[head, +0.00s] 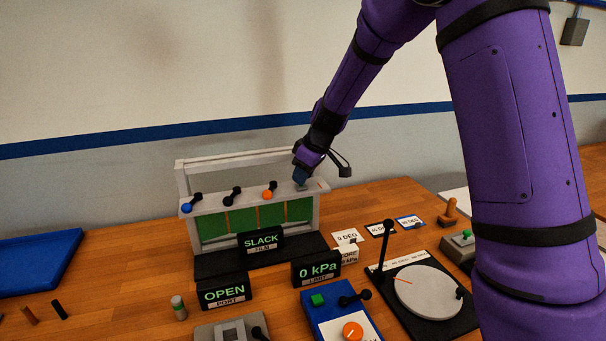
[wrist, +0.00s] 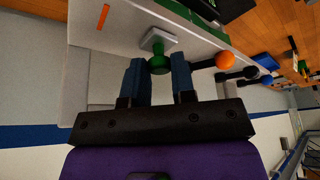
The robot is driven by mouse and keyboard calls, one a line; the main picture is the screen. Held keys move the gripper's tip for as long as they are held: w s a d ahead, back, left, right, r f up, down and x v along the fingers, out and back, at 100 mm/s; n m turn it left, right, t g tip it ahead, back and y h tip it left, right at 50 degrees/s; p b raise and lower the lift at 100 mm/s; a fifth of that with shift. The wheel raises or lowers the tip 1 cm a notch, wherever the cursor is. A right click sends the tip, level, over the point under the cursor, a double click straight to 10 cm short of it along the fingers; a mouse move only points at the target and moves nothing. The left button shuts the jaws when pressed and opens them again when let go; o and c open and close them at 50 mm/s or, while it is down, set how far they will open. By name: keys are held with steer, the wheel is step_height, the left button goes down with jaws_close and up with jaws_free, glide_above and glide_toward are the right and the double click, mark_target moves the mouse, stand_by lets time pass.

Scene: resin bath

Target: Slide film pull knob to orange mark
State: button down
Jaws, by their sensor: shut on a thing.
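The film pull knob is a green knob (wrist: 159,66) on a small grey square plate (wrist: 158,40), set on the pale top ledge of the film frame. In the wrist view my gripper (wrist: 157,72) has its two blue fingers on either side of the green knob and is shut on it. The orange mark (wrist: 103,17) is a short stripe on the same ledge, left of the knob and apart from it. In the head view my gripper (head: 301,180) is at the right end of the frame's ledge (head: 222,203) and mostly hides the knob.
Blue, black and orange ball-ended levers (head: 267,194) stand along the ledge left of my gripper. Signs below read SLACK (head: 262,242), OPEN (head: 224,294) and 0 kPa (head: 317,270). A round dial plate (head: 428,293) lies front right. A blue tray (head: 38,262) lies far left.

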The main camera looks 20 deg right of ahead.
mark_target(315, 184)
steer(key=shift+d, duration=2.75)
steer(key=c, duration=0.9)
jaws_free()
steer(key=shift+c, duration=0.2)
steer(key=shift+r, duration=0.1)
steer(key=v, duration=1)
steer(key=shift+r, duration=0.3)
steer(key=shift+s+d, duration=0.1)
steer(key=shift+d, duration=0.05)
